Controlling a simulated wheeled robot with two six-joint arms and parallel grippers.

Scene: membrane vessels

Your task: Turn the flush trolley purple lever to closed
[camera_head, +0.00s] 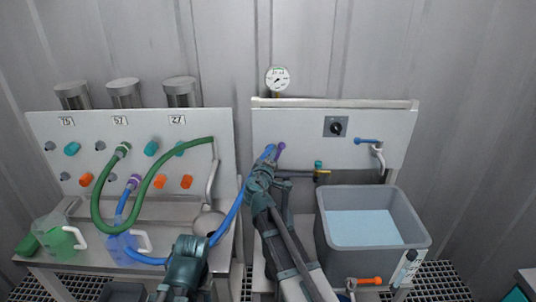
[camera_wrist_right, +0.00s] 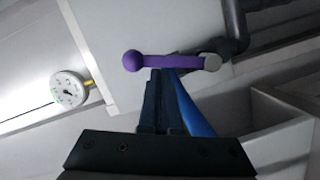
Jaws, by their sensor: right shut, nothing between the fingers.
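The purple lever (camera_head: 281,147) is on the white panel of the trolley on the right. In the right wrist view the purple lever (camera_wrist_right: 168,61) lies about level across the picture, its ball end at left and its grey pivot (camera_wrist_right: 211,62) at right. My right gripper (camera_head: 266,160) is beside the lever in the head view. In the wrist view the right gripper's fingers (camera_wrist_right: 161,90) are together and empty, their tips against or just below the lever; contact is unclear. My left gripper (camera_head: 187,262) is low in the head view, its fingers not clear.
A blue hose (camera_head: 228,218) runs up past my right gripper. A pressure gauge (camera_head: 278,79) stands above the panel. A blue lever (camera_head: 367,141) and a black knob (camera_head: 337,128) are on its right. A grey water tank (camera_head: 328,228) stands below. A green hose (camera_head: 150,180) loops at left.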

